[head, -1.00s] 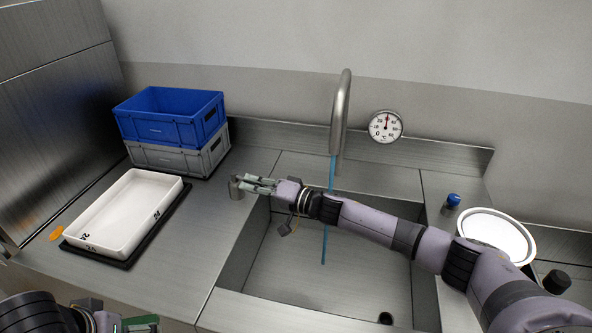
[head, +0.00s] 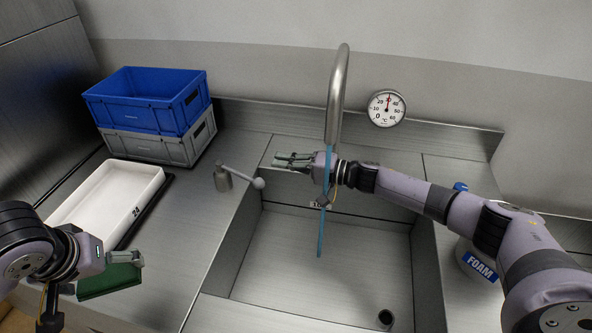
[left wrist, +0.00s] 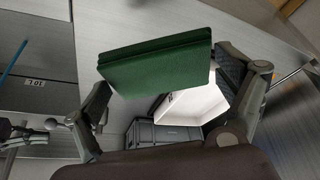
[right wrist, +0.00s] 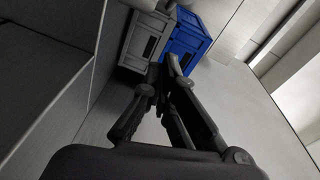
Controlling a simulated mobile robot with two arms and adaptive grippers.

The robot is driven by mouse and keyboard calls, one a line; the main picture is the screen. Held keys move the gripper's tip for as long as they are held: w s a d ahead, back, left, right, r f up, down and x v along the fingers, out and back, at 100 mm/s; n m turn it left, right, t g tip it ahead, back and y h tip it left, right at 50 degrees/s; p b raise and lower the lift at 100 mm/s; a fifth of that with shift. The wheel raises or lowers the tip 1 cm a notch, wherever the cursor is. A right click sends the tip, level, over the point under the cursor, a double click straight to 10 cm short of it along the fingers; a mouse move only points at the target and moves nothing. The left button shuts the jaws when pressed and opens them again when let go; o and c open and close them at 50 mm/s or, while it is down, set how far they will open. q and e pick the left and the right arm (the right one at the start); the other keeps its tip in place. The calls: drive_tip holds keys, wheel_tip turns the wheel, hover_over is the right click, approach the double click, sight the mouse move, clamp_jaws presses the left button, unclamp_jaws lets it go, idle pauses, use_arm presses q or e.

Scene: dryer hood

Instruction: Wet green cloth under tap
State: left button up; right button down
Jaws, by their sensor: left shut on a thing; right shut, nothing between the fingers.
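The folded green cloth (head: 108,284) is held by my left gripper (head: 134,258), over the counter at the lower left, left of the sink. The cloth (left wrist: 155,65) sits between the left fingers in the left wrist view. The tap (head: 337,95) arches over the sink, and a thin blue stream of water (head: 320,232) runs from it into the basin. My right gripper (head: 292,160) is shut and empty, just left of the tap. The right arm passes across the stream. The tap lever (head: 224,180), with a round knob, stands left of the sink, apart from my right gripper.
The sink basin (head: 300,285) is empty, with a drain at lower right. A white tray (head: 100,200) lies on the left counter. A blue crate (head: 145,110) sits on a grey crate (head: 160,148). A FOAM container (head: 478,264) stands at right, partly behind my right arm.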

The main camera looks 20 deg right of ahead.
sight(241, 175)
use_arm(q)
drive_tip(key=f+b, duration=0.2)
drive_tip(key=f, duration=0.1)
drive_tip(key=shift+w+f, duration=0.2)
drive_tip(key=shift+s, duration=0.2)
drive_tip(key=shift+w, duration=0.1)
use_arm(e)
drive_tip(key=a+f, duration=0.1)
drive_tip(key=a, duration=0.5)
drive_tip(key=shift+w, duration=0.15)
use_arm(q)
drive_tip(key=shift+f, duration=0.1)
use_arm(e)
drive_tip(key=shift+w+f, duration=0.1)
use_arm(q)
drive_tip(key=shift+r, duration=0.25)
use_arm(e)
drive_tip(key=shift+s+a, duration=0.1)
drive_tip(key=shift+s, duration=0.1)
use_arm(q)
drive_tip(key=shift+r+p, duration=0.3)
use_arm(e)
drive_tip(key=shift+s+a+m+t+h, duration=0.15)
drive_tip(key=shift+s+m+t+h, duration=0.05)
drive_tip(key=shift+m+t+h, duration=0.2)
